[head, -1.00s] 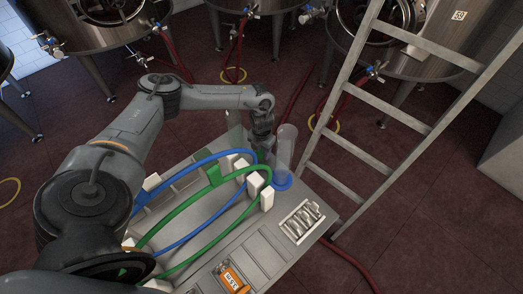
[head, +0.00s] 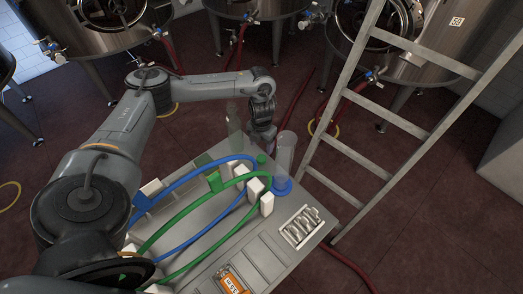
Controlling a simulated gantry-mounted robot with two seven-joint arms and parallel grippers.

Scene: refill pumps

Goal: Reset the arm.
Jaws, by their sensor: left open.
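My left gripper (head: 263,136) hangs at the far end of my left arm, over the back edge of the workbench (head: 262,245). Its jaws are open, though its fingertips are small and dark. A clear cylinder with a blue base (head: 285,155) stands just right of it, and a clear bottle (head: 234,118) shows to its left. A green piece (head: 261,159) sits just below the gripper; I cannot tell if they touch. Blue and green hoses (head: 206,205) curve over the bench among white blocks (head: 267,204). My right gripper is not in view.
A metal tray with several parts (head: 301,226) lies at the bench's right side. An orange device (head: 231,281) is at the front. A ladder (head: 365,105) leans close to the right. Steel tanks (head: 420,55) stand behind, with red hoses on the floor.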

